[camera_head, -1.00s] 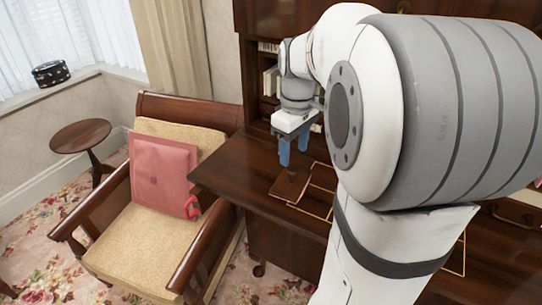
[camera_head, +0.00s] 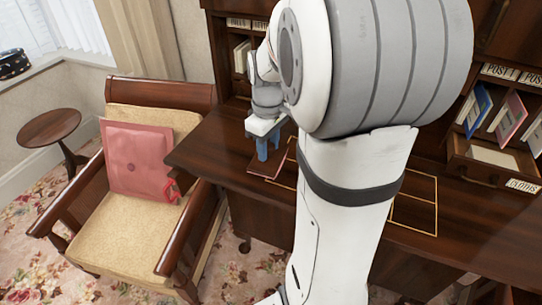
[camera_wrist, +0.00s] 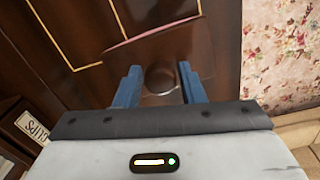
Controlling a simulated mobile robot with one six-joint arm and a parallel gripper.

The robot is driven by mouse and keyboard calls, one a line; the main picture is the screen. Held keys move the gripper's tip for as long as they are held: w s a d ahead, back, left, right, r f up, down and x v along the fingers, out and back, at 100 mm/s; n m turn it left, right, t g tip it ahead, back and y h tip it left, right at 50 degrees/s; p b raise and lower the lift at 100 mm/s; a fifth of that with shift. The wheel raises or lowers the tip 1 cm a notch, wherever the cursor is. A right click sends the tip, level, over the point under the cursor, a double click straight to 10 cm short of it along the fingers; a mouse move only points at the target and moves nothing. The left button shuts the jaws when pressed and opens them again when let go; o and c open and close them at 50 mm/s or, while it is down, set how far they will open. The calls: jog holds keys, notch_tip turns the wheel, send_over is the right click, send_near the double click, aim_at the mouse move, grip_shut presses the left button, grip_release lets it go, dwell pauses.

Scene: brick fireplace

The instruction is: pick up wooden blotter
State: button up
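The wooden blotter (camera_head: 263,168) is a reddish-brown piece with a pale edge, lying on the dark desk under my gripper. In the wrist view its brown top (camera_wrist: 150,55) shows a pinkish edge, and a dark round knob (camera_wrist: 160,78) appears between my fingers. My gripper (camera_head: 269,149) has blue fingers pointing down at the blotter. In the wrist view my gripper (camera_wrist: 159,86) is open, with one finger on each side of the knob and visible gaps. Whether the fingers touch the blotter's top cannot be told.
The dark desk (camera_head: 215,150) has gold inlay lines. A wooden armchair (camera_head: 150,210) with a pink cushion (camera_head: 138,160) stands at its left. Shelves with cards and an open drawer (camera_head: 490,165) rise behind the desk at right. A small round table (camera_head: 48,127) stands far left.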

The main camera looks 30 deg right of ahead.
jog(key=c, duration=0.7)
